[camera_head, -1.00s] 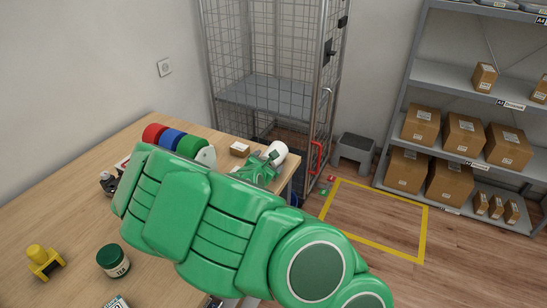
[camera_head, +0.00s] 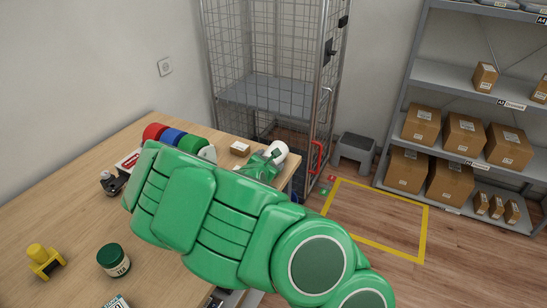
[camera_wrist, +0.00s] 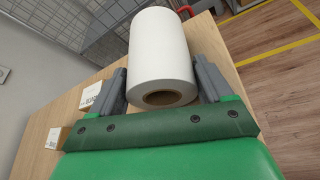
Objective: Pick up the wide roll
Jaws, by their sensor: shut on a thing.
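The wide roll (camera_wrist: 160,50) is white with a brown cardboard core. In the wrist view it lies between the two grey fingers of my gripper (camera_wrist: 163,88), which is shut on it. In the head view the roll (camera_head: 276,152) shows at the far right end of the counter, partly hidden by my green gripper (camera_head: 262,163). Whether the roll touches the counter or is clear of it, I cannot tell.
The wooden counter (camera_head: 70,215) bears red, blue and green rolls (camera_head: 172,137), a small box (camera_head: 240,148), a dark green jar (camera_head: 113,260) and a yellow item (camera_head: 43,261). A wire cage (camera_head: 270,60) stands behind. Shelves (camera_head: 465,130) hold cartons at right.

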